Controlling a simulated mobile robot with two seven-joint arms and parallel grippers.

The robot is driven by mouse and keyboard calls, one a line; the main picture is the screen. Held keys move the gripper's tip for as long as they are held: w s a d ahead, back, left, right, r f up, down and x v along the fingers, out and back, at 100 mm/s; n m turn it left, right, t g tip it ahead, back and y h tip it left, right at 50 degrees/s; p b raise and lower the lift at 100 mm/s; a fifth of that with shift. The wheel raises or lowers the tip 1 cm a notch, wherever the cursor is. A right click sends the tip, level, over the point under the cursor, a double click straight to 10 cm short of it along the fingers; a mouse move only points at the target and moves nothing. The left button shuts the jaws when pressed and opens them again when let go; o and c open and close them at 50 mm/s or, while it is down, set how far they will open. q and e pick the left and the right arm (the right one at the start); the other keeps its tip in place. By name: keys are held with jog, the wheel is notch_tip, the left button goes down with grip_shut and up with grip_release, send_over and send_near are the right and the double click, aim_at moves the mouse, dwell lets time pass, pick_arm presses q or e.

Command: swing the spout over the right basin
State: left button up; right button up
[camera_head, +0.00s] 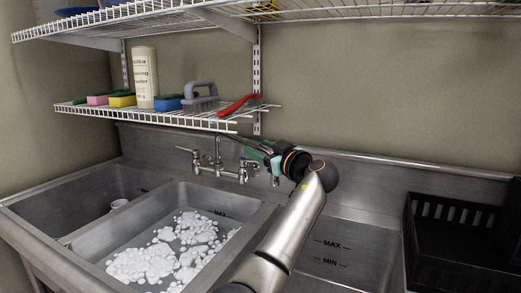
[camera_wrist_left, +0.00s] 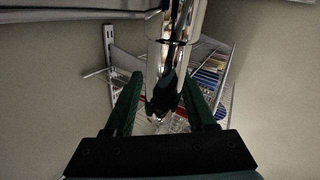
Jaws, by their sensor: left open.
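The chrome faucet (camera_head: 218,170) is mounted on the back wall of the sink, with a handle on each side. Its spout (camera_head: 218,148) rises from the middle and runs right, toward my left gripper (camera_head: 256,150), which hides part of it. In the left wrist view the chrome spout (camera_wrist_left: 174,28) passes between the two dark green fingers of my left gripper (camera_wrist_left: 163,88). The fingers are apart, one on each side; I cannot tell whether either touches it. The right basin (camera_head: 345,262), marked MAX and MIN, is partly hidden by my left arm. My right gripper is out of view.
The middle basin (camera_head: 100,240) holds water with white suds (camera_head: 155,262). A wire shelf (camera_head: 175,118) above the faucet carries a bottle (camera_head: 145,78), sponges and a grey-handled brush (camera_head: 200,97). A black crate (camera_head: 450,245) stands at the far right.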

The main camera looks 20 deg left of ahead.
pick_arm(q)
jog(key=b+v, duration=0.1)
jog(key=v, duration=1.1)
jog(key=shift+d, duration=0.25)
jog(key=shift+s, duration=0.1)
